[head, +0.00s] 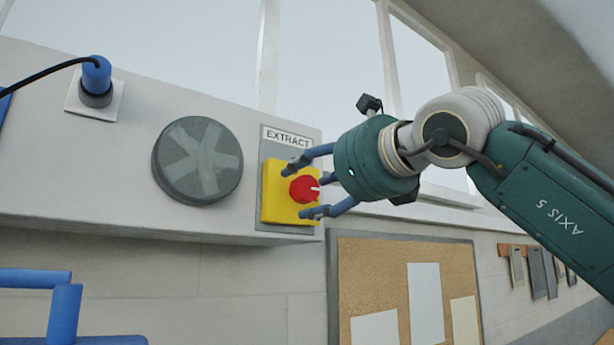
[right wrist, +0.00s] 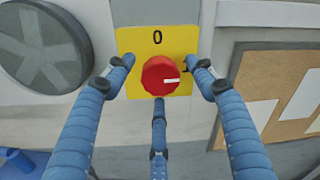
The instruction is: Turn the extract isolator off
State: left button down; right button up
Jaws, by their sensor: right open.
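The extract isolator is a red rotary knob (head: 304,189) on a yellow plate (head: 281,209), under a label (head: 287,137) reading EXTRACT. In the right wrist view the knob (right wrist: 160,78) has a white mark pointing right, and a black 0 (right wrist: 157,37) stands above it on the yellow plate (right wrist: 181,40). My right gripper (head: 306,193) is open, its blue fingers spread around the knob. In the right wrist view its fingertips (right wrist: 159,82) lie to the left, right and below the knob; I cannot tell whether any touches it. I do not recognise my left gripper in view.
A round grey cover (head: 197,160) is on the wall box left of the isolator. A blue plug (head: 96,78) with a black cable is farther left. A cork board (head: 362,262) with papers hangs below right. Blue tubular shapes (head: 64,308) stand at the lower left.

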jog(key=shift+w+a+r, duration=0.1)
jog(key=shift+w+a, duration=0.2)
jog(key=shift+w, duration=0.2)
pick_arm(q)
jog(key=shift+w+r, duration=0.3)
jog(key=shift+r, duration=0.1)
pick_arm(e)
jog(key=c, duration=1.2)
